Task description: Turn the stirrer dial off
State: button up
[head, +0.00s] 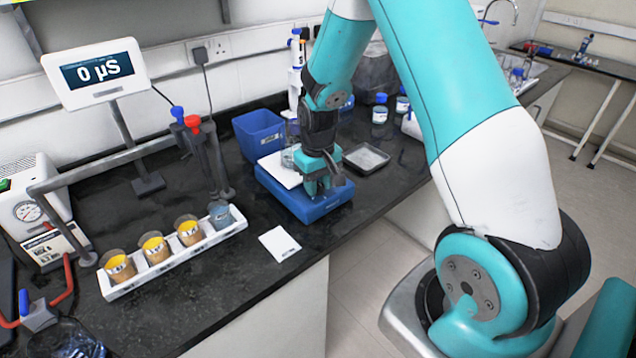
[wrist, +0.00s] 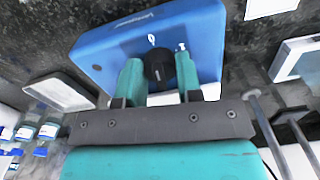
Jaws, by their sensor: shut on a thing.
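The blue stirrer (head: 297,205) stands on the black bench under my arm. Its white top plate (head: 277,172) shows to the left of my gripper, with a glass beaker (head: 289,158) on it, partly hidden by the arm. In the wrist view the stirrer's blue body (wrist: 205,32) fills the top middle. The black dial (wrist: 158,64) on its front sits between my two teal fingers. My gripper (wrist: 158,75) is shut on the dial; in the head view it (head: 318,188) is at the stirrer's front. White marks lie beside the dial; I cannot read its setting.
A white rack (head: 178,258) with several cups stands left on the bench, below a probe stand. A white card (head: 279,243) lies near the front edge. A grey tray (head: 367,158) and bottles (head: 379,114) stand right of the stirrer; a blue bin (head: 258,133) is behind.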

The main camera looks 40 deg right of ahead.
aim_at(318, 182)
jog(key=shift+w+n, duration=0.1)
jog(key=shift+n, duration=0.5)
jog(key=o, duration=0.7)
jog(key=shift+c, duration=0.2)
notch_tip(318, 182, up, 18)
jog(key=b, duration=0.2)
jog(key=shift+f, duration=0.25)
jog(key=shift+a, duration=0.1)
jog(key=s+a+r+n+y, duration=0.2)
jog(key=s+a+n+y, duration=0.2)
jog(key=s+a, duration=1.8)
jog(key=n, duration=0.2)
jog(key=shift+s+n, duration=0.4)
